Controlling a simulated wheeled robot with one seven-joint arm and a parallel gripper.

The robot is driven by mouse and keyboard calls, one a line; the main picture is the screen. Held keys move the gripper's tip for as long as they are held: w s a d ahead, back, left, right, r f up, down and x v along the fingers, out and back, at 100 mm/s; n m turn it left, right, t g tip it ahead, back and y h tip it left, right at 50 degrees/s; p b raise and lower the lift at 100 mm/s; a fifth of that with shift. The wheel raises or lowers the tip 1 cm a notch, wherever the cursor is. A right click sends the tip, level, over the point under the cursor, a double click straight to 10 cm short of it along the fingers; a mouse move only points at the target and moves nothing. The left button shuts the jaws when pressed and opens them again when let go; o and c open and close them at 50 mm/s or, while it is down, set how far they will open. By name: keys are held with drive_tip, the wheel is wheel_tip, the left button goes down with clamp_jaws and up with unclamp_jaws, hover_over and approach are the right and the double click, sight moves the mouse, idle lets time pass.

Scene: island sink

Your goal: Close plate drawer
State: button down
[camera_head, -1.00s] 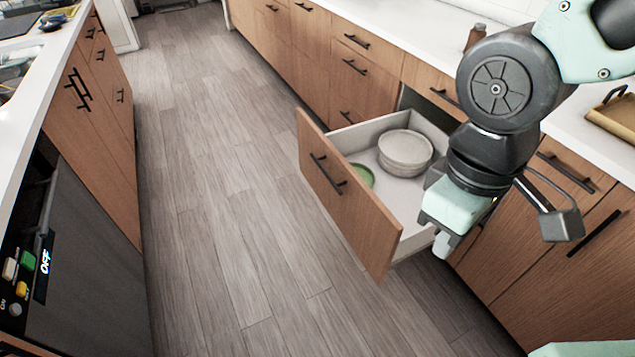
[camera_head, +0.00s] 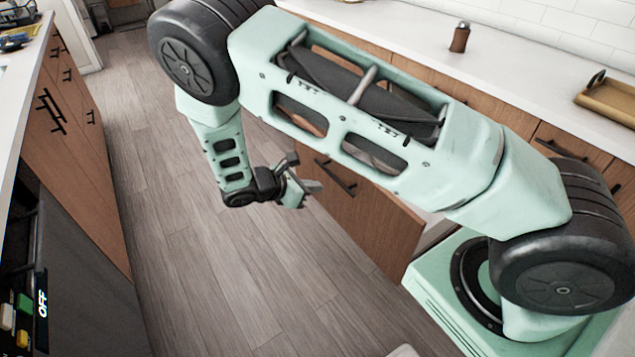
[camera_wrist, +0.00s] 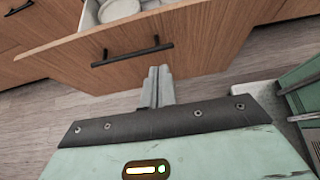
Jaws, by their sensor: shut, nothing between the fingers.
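The plate drawer (camera_head: 372,222) stands pulled out from the cabinet row, its wooden front facing the aisle. In the head view my arm covers most of its inside and part of its front. Its black handle (camera_head: 335,178) shows beside my arm. In the wrist view the drawer front (camera_wrist: 190,55) and handle (camera_wrist: 132,51) lie ahead of my fingers, with white plates (camera_wrist: 118,9) behind the front's top edge. My gripper (camera_head: 308,192) is in the aisle on the outer side of the drawer front, shut and empty. In the wrist view its fingertips (camera_wrist: 160,72) are just below the handle; contact is unclear.
The island cabinets (camera_head: 75,145) and a dark appliance (camera_head: 70,275) line the left side. Free floor (camera_head: 190,240) lies between. The countertop (camera_head: 520,75) holds a brown bottle (camera_head: 460,38) and a tray (camera_head: 608,100).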

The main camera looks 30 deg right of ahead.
drive_tip(key=p, duration=0.1)
approach(358, 181)
wheel_tip(358, 181, down, 3)
drive_tip(key=d, duration=0.2)
drive_tip(key=d+p, duration=0.1)
drive_tip(key=d, duration=0.1)
drive_tip(key=shift+w+d+f, duration=0.15)
drive_tip(key=shift+d, duration=0.6)
drive_tip(key=shift+f, duration=0.1)
